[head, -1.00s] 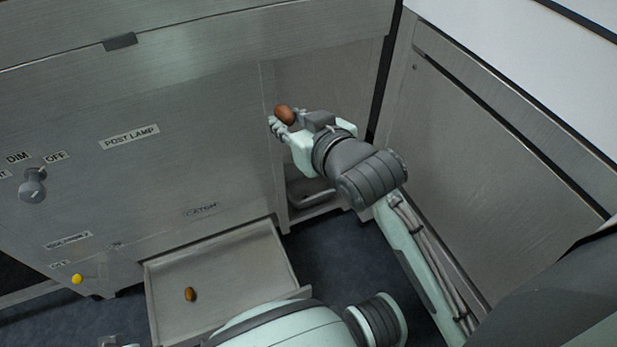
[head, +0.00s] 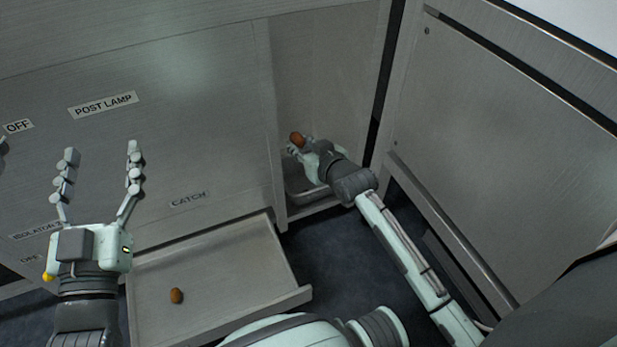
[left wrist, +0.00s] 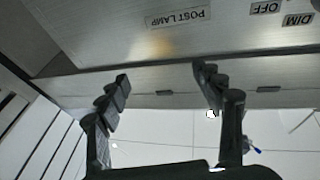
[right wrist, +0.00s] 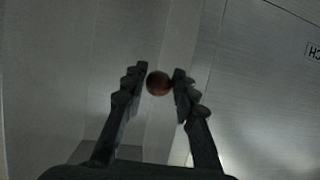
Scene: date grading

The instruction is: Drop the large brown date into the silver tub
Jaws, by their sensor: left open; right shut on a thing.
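My right gripper (head: 300,146) is shut on a large brown date (head: 297,139) at the opening of the recess in the cabinet. In the right wrist view the date (right wrist: 158,83) sits between the two fingertips. A silver tub (head: 298,182) stands low in the recess, below my right gripper and partly hidden by it. My left gripper (head: 101,152) is open and empty, in front of the panel, with its fingers pointing up. The left wrist view shows its fingers (left wrist: 160,80) spread with nothing between them.
An open drawer (head: 230,285) sticks out below the panel, with another brown date (head: 176,296) lying in it. A yellow knob (head: 47,277) is beside my left gripper. A grey cabinet (head: 490,150) stands at the right. Dark floor lies between drawer and cabinet.

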